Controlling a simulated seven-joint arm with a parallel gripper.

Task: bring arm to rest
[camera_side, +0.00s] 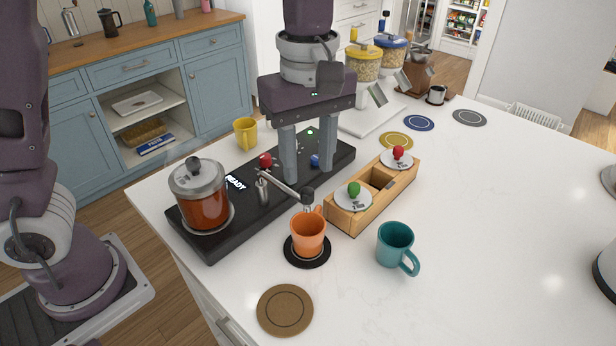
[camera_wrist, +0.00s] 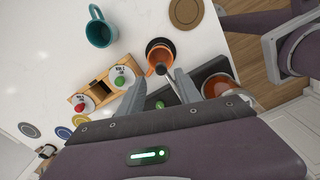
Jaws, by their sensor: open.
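My gripper (camera_side: 288,158) hangs above the black coffee machine base (camera_side: 208,245) in the side view, fingers pointing down, open and with nothing between them. In the wrist view its two fingers (camera_wrist: 158,92) reach toward the machine's spout. An orange mug (camera_side: 309,236) stands on a black coaster (camera_side: 307,256) under the spout; it also shows in the wrist view (camera_wrist: 161,58). The base carries a glass jar of reddish-brown liquid (camera_side: 204,208), a lit "READY" sign (camera_side: 236,183), a red knob (camera_side: 265,160) and a blue knob (camera_side: 315,160).
A wooden box (camera_side: 374,205) with green and red knobs stands right of the base. A teal mug (camera_side: 396,243), a brown coaster (camera_side: 285,310) and a yellow mug (camera_side: 245,132) are nearby. Dispensers (camera_side: 366,66) stand behind. The right of the counter (camera_side: 500,215) is largely clear.

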